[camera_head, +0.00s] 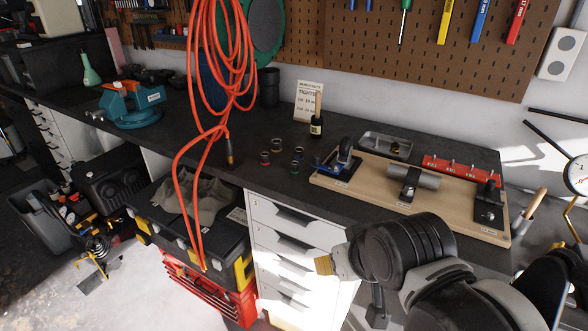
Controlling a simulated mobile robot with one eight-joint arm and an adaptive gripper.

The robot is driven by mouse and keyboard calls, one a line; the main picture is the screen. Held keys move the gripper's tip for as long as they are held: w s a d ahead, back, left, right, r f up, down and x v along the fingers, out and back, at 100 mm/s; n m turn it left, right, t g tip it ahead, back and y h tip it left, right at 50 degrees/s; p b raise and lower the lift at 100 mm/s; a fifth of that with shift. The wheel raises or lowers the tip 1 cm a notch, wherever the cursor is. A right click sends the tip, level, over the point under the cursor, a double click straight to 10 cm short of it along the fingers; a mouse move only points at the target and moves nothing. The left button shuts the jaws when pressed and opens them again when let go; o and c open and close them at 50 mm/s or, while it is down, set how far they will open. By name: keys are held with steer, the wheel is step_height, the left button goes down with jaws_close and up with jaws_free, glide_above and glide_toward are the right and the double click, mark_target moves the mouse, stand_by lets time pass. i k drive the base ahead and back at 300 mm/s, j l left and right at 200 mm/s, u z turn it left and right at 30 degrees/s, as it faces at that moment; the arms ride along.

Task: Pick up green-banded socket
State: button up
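Several small dark sockets stand close together on the dark bench top, left of the wooden board. The front-right one looks like the green-banded socket (294,167), though its band is very small here. Behind it stands a socket with a bluish band (298,153). A red-banded socket (265,158) is to the left, and a yellowish-banded socket (277,145) is at the back. My gripper (326,266) is at the lower middle, in front of the drawers and apart from the sockets. Its fingers are not clear enough to show whether they are open or shut.
A black bottle (316,127) and a sign (308,101) stand behind the sockets. An orange cable (176,185) hangs to the left. A teal vise (133,104) is farther left.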

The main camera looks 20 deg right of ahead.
mark_target(295, 167)
steer(key=z, duration=1.4)
steer(key=u, duration=1.35)
steer(key=i+l, duration=0.1)
steer(key=i, duration=0.75)
